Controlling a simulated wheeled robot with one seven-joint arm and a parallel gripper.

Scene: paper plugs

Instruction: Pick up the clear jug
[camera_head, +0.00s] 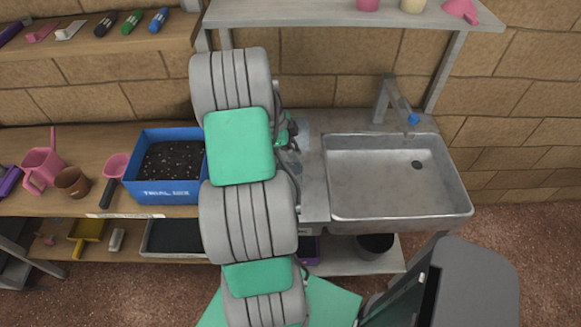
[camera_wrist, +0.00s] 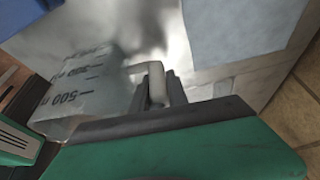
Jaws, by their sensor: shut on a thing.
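The clear jug (camera_wrist: 88,88) shows in the wrist view, a see-through grey vessel with dark volume marks, one reading 500. Its pale handle (camera_wrist: 140,68) points toward my gripper (camera_wrist: 158,88), which is shut on it. The jug appears tilted in this view. In the head view my own arm covers most of the gripper (camera_head: 288,135), and I cannot make out the jug clearly there. Whether the jug still touches the surface under it is not clear.
A metal sink (camera_head: 385,190) with a tap (camera_head: 390,100) lies right of my arm. A blue tray of soil (camera_head: 170,175) stands left of it on the wooden bench, beside pots and a pink watering can (camera_head: 42,165). A pale blue-grey sheet (camera_wrist: 240,28) lies near the jug. Shelves hang above.

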